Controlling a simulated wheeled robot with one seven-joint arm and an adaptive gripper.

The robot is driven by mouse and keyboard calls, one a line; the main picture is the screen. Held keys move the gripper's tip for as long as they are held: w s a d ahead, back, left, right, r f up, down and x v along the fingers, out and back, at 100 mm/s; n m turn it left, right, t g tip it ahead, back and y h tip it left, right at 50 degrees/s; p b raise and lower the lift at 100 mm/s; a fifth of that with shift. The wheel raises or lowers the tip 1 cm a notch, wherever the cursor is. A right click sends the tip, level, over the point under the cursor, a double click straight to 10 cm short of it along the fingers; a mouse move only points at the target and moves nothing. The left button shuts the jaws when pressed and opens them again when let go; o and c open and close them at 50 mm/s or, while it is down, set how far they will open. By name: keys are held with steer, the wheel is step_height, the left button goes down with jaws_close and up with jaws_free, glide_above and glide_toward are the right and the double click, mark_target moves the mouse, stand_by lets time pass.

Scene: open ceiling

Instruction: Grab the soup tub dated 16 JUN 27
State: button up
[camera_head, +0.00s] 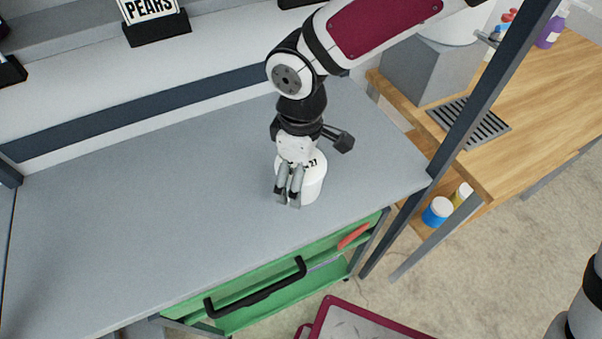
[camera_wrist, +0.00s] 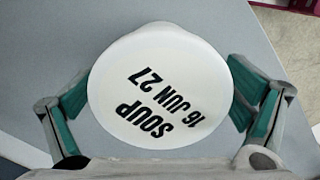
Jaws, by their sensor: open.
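The white soup tub (camera_head: 313,184) stands upright on the grey worktop, and my gripper partly hides it in the head view. In the wrist view its round lid (camera_wrist: 160,65) reads "SOUP 16 JUN 27". My gripper (camera_head: 289,199) points down at the tub. In the wrist view the open fingers (camera_wrist: 160,105) show on the left and right of the lid. Narrow gaps seem to remain between the fingers and the tub; I cannot tell how far down its sides they reach.
The grey worktop (camera_head: 130,220) is otherwise clear. Below its front edge is an open green drawer (camera_head: 240,312) with a black handle. A "PEARS" sign (camera_head: 150,8) stands on the back shelf. A dark post (camera_head: 480,110) and wooden counter (camera_head: 555,90) are at right.

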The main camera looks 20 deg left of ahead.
steer(key=shift+f, duration=0.45)
steer(key=c, duration=1.6)
steer(key=shift+r, duration=0.1)
